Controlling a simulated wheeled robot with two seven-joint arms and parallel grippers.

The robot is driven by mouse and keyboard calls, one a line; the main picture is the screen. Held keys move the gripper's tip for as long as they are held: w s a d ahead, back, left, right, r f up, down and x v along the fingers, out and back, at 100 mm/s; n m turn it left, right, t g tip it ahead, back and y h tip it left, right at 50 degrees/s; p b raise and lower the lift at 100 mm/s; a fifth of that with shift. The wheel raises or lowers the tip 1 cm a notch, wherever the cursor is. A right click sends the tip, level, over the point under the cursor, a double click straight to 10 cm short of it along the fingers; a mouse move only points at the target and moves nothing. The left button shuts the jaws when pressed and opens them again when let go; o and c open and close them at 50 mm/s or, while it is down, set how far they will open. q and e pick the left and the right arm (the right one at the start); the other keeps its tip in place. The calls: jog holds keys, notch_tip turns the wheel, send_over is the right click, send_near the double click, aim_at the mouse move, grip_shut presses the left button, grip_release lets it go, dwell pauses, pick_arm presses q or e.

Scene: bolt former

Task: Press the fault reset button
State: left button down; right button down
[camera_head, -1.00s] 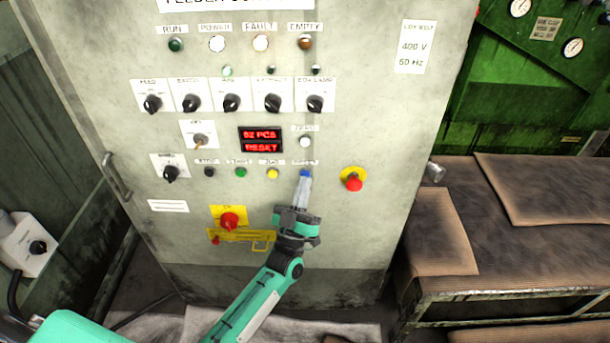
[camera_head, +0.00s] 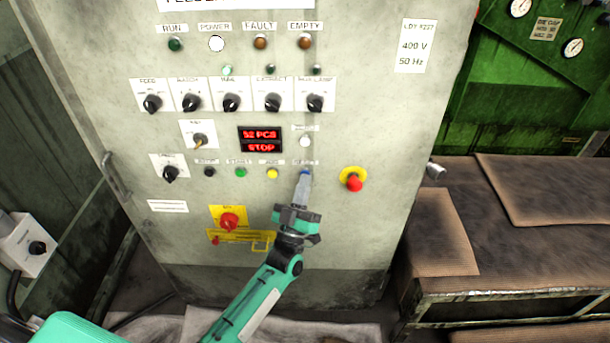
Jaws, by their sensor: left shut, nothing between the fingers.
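The blue reset button (camera_head: 305,172) sits at the right end of the lower button row on the grey control cabinet. Only a little blue shows at my fingertips. My left gripper (camera_head: 303,180) is shut and empty, pointing up at the button from below. Its tips overlap the button's lower part; I cannot tell whether they touch it. The fault lamp (camera_head: 261,42) is dull orange and unlit. The red display (camera_head: 261,140) reads "52 PCS" and "STOP". My right gripper is not in view.
A red emergency stop (camera_head: 353,180) on a yellow base is close to the right. Yellow (camera_head: 272,173) and green (camera_head: 241,172) buttons are to the left. A red rotary switch (camera_head: 229,221) is lower left. A bench with brown mats (camera_head: 540,190) stands right.

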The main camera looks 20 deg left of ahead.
pick_arm(q)
jog(key=shift+s, duration=0.15)
jog(key=shift+s+d+p, duration=0.2)
jog(key=shift+s+p, duration=0.15)
jog(key=shift+s, duration=0.35)
jog(key=s+p, duration=0.1)
jog(key=s, duration=0.1)
jog(key=s+d, duration=0.1)
jog(key=s, duration=0.1)
jog(key=shift+s+d+p, duration=0.2)
jog(key=shift+s+p, duration=0.15)
jog(key=shift+s, duration=0.05)
jog(key=shift+f, duration=0.1)
dwell(0.4)
